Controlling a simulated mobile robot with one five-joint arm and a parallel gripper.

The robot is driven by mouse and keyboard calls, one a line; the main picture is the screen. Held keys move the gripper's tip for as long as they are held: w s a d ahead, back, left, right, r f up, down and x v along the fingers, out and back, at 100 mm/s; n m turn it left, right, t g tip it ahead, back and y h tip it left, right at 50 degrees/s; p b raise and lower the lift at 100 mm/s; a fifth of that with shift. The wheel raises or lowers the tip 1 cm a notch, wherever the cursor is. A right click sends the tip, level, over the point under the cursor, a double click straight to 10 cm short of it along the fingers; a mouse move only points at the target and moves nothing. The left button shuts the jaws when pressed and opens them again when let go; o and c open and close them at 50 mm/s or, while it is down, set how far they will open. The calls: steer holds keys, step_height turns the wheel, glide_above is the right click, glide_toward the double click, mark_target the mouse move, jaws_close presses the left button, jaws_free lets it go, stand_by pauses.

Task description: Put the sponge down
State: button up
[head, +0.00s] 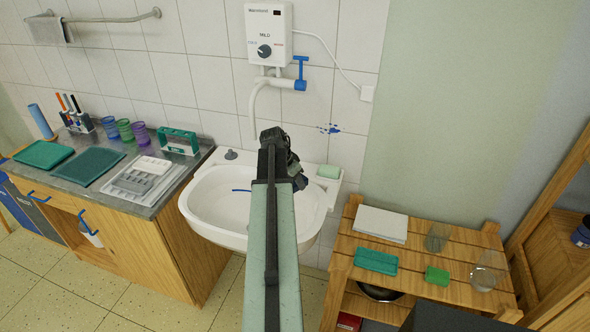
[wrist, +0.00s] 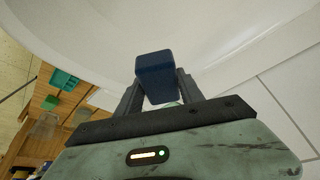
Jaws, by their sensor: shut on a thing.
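My gripper (head: 291,172) reaches out over the white washbasin (head: 217,222) in the head view. In the wrist view my gripper (wrist: 158,88) is shut on a dark blue block, which I take for the sponge (wrist: 154,66). The block sits between the two fingers, with the white washbasin (wrist: 235,35) behind it. I cannot tell whether it touches the basin.
A pale green bar (head: 329,171) lies on the basin's right ledge. A slatted wooden rack (head: 345,245) at right holds a teal box (head: 376,261), a green block (head: 437,275) and glass jars. At left a counter (head: 122,195) carries trays and cups. A water heater (head: 268,35) hangs above.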

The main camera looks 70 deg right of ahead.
steer(key=a+r+n, duration=0.1)
steer(key=w+a+r+p, duration=0.1)
steer(key=shift+w+a+r+n+t+h, duration=0.1)
steer(key=shift+a+r+n+t+h, duration=0.2)
steer(key=shift+n, duration=0.1)
steer(key=shift+d+f, duration=0.25)
steer(key=w+d, duration=0.1)
steer(key=d, duration=0.4)
steer(key=d+f+b, duration=0.1)
steer(key=d, duration=0.4)
steer(key=w+d, duration=0.1)
steer(key=d, duration=0.4)
steer(key=shift+w+d+f+b, duration=0.1)
steer(key=shift+w+f+b, duration=0.2)
steer(key=shift+b, duration=0.1)
steer(key=f+b, duration=0.4)
steer(key=shift+d, duration=0.2)
steer(key=shift+r, duration=0.3)
steer(key=shift+f, duration=0.15)
steer(key=o, duration=1.4)
steer(key=shift+o, duration=0.2)
